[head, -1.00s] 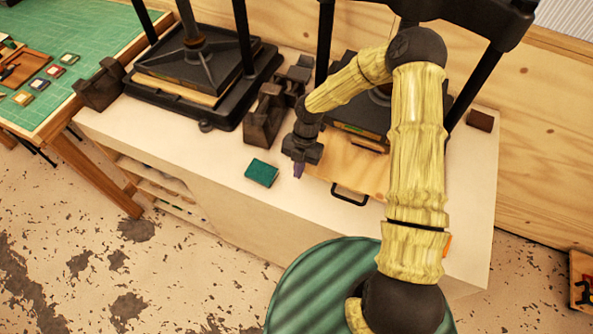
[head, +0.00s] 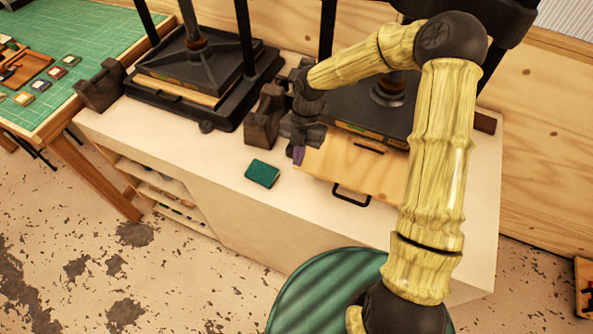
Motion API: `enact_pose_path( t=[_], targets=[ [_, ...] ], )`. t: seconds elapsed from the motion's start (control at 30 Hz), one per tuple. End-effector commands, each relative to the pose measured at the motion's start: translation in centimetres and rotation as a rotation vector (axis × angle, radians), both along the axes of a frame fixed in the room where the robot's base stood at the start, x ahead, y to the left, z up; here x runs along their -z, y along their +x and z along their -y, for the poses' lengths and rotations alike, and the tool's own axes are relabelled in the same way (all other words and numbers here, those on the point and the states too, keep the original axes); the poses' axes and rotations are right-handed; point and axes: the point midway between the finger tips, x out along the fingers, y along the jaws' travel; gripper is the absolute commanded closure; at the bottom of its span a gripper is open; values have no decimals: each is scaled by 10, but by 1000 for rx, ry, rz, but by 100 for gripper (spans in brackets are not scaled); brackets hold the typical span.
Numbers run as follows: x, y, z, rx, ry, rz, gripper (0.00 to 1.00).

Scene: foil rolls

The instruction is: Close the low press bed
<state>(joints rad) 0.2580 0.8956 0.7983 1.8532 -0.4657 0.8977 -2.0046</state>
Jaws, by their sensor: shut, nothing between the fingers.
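The low press bed is a light wooden board (head: 340,163) sticking out toward me from under the right-hand press (head: 370,108). A black bar handle (head: 351,194) is on its front edge, and a dark slot-like pull shows on its top. My arm hides the bed's right part. My gripper (head: 299,157), with purple fingertips, is shut and empty at the bed's left edge, behind and left of the handle. I cannot tell whether it touches the bed.
A teal book or block (head: 262,173) lies on the white counter (head: 215,160), left of the bed. Dark blocks (head: 266,115) stand behind it, close to my gripper. Another press (head: 195,75) stands at left. The counter's front left is clear.

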Motion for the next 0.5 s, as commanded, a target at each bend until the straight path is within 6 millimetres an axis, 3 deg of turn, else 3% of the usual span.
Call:
enact_pose_path(
  t=[0.17,0.5],
  targets=[
    [-9,2,1,-1,1,-2,100],
    [-10,1,2,17,-10,-1,100]
  ],
)
